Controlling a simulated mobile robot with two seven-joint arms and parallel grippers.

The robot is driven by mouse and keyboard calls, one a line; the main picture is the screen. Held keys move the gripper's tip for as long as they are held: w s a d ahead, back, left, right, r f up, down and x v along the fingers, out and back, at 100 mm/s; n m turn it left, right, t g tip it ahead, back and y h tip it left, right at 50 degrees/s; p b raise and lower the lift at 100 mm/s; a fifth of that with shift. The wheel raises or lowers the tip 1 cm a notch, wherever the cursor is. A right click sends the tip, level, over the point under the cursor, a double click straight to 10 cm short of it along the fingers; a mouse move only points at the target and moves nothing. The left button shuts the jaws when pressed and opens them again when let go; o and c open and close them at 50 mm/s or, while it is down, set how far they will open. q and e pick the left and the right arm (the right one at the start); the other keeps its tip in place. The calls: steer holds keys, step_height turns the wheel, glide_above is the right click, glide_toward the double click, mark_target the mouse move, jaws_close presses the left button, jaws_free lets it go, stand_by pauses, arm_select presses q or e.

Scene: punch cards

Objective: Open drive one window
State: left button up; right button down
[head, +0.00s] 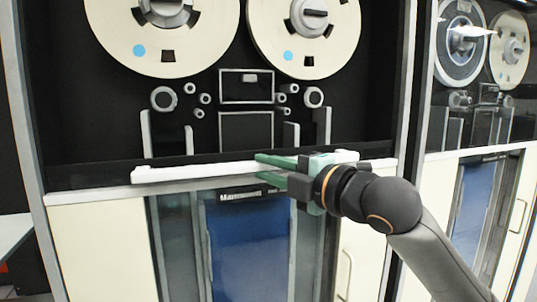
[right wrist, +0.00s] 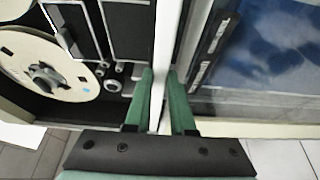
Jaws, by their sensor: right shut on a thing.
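The nearer tape drive (head: 100,133) fills the middle of the head view, with two large cream reels (head: 163,35) above a black panel. A long white bar (head: 200,171) runs across it, just below the black panel. My right gripper (head: 258,167) has its green fingers closed around this bar, right of its middle. The right wrist view shows the bar (right wrist: 167,35) between the green fingers (right wrist: 160,85). The fingers and wrist hide part of the bar. I cannot make out the window's glass clearly. My left gripper is not in view.
Below the bar are cream panels (head: 105,250) and a blue-tinted lower window (head: 245,245). A second drive (head: 480,130) with reels stands at the right. A pale table edge (head: 14,235) shows at the far left.

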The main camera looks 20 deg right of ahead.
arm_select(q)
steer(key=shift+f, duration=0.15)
arm_select(e)
steer(key=shift+f, duration=0.35)
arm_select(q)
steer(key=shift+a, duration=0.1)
arm_select(e)
steer(key=c, duration=0.8)
jaws_free()
steer(key=shift+o, duration=0.2)
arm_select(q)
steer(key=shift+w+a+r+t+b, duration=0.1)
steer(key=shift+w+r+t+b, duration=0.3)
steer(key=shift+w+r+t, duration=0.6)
arm_select(e)
steer(key=v, duration=1.2)
steer(key=shift+s, duration=0.25)
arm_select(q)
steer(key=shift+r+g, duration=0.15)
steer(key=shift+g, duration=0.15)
arm_select(e)
steer(key=shift+w, duration=0.1)
